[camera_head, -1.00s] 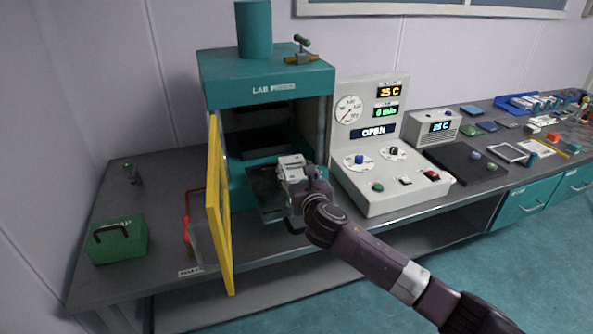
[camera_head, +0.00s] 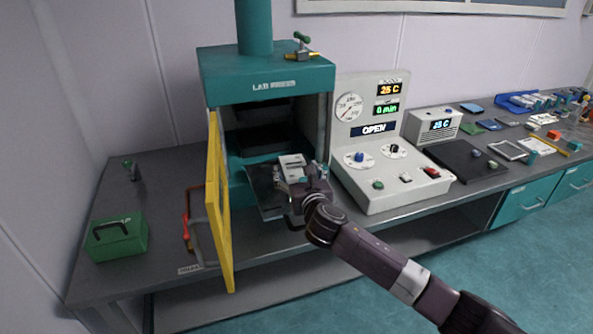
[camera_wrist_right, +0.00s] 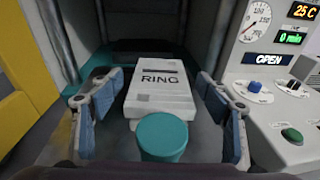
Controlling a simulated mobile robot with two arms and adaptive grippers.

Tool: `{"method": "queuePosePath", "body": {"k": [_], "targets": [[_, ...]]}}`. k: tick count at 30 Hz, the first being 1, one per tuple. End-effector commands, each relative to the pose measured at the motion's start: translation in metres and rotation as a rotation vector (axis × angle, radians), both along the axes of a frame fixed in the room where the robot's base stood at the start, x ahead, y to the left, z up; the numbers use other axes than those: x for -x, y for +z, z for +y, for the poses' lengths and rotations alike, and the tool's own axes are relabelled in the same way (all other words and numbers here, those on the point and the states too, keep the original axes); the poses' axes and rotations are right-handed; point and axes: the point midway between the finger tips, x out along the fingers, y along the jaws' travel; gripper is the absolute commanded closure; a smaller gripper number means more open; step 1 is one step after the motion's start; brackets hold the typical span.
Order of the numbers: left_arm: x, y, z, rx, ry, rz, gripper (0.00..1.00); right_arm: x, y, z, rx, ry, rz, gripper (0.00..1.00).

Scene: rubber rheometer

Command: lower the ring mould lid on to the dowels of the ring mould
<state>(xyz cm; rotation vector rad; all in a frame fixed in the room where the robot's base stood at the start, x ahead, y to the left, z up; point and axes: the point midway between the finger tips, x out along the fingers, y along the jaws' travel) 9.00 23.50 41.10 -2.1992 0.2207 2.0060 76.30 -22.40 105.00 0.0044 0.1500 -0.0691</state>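A pale grey block marked RING (camera_wrist_right: 160,92), the ring mould with its lid, lies on the dark plate (camera_head: 264,206) in front of the lab press; it also shows in the head view (camera_head: 291,160). A teal round knob (camera_wrist_right: 162,137) stands at its near end. I cannot tell a gap between lid and mould, and the dowels are not visible. My right gripper (camera_wrist_right: 160,110) is open, its two fingers apart on either side of the block and knob, seemingly touching neither. It also shows in the head view (camera_head: 304,176). My left gripper is not in view.
The teal lab press (camera_head: 266,80) stands open behind, with a yellow guard door (camera_head: 219,205) swung out at left. The control console (camera_head: 385,185) stands close at right. A green box (camera_head: 117,240) lies at far left.

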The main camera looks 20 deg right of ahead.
Motion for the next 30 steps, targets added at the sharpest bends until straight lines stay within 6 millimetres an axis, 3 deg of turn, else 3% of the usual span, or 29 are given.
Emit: {"method": "queuePosePath", "body": {"k": [9, 14, 30], "targets": [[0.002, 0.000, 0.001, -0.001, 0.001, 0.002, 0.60, 0.002, -0.002, 0.000, 0.000, -0.001, 0.004, 0.28], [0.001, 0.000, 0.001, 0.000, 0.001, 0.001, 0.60, 0.013, 0.000, 0.001, 0.001, 0.000, 0.003, 0.28], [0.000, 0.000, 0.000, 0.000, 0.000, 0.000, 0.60, 0.099, 0.013, 0.007, 0.001, 0.001, 0.002, 0.28]]}}
